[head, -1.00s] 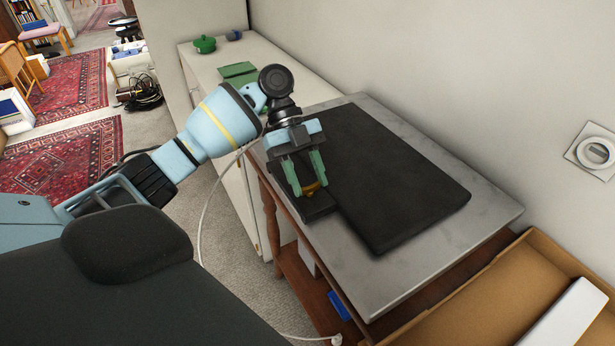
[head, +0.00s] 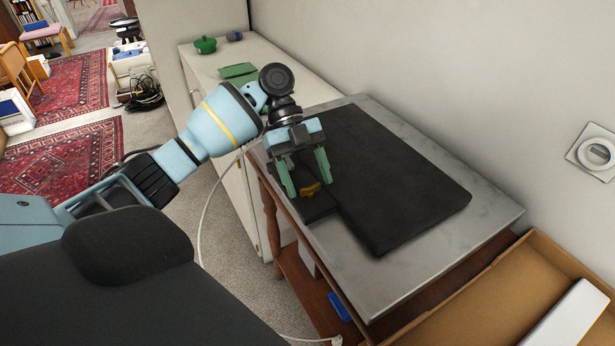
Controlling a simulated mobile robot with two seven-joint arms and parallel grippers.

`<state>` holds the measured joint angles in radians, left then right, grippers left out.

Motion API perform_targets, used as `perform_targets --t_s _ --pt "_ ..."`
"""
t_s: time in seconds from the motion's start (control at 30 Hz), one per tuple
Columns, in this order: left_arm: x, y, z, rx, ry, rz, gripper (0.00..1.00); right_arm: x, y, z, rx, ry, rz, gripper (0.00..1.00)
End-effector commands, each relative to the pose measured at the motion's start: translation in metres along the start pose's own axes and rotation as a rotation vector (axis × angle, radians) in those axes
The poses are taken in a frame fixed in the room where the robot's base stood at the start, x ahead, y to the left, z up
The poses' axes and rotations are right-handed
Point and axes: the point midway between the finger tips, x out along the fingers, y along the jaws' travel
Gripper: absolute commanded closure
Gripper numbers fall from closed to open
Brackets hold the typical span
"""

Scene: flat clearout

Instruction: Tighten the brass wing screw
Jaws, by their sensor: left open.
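The brass wing screw (head: 310,190) shows in the head view on a small dark block (head: 319,208) at the left edge of the black mat. My left gripper (head: 307,189) points down over it from the far side. Its two green fingers are spread apart, one on each side of the screw. I cannot tell whether a finger touches the screw. The screw's wings lie slantwise in the picture. My right gripper does not show.
A black mat (head: 400,190) lies on a grey marble-topped table (head: 470,215). A cardboard box (head: 455,318) with a white item stands at the lower right. A white cabinet (head: 225,135) with green items is behind. A pale cable (head: 206,205) hangs left of the table.

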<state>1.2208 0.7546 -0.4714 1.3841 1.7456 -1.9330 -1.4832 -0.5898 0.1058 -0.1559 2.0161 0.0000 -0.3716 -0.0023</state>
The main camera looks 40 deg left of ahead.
Motion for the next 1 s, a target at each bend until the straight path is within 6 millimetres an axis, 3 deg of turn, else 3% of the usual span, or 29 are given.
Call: perform_targets --t_s 0.3,0.5,1.0 --pt "-0.048 0.0 0.0 -0.001 -0.002 -0.003 0.36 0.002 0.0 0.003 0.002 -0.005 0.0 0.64" --pt "-0.068 0.0 -0.001 0.0 -0.002 0.0 0.36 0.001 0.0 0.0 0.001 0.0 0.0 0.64" --pt "-0.074 0.0 0.0 -0.001 0.0 0.0 0.36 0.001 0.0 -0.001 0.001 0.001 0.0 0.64"
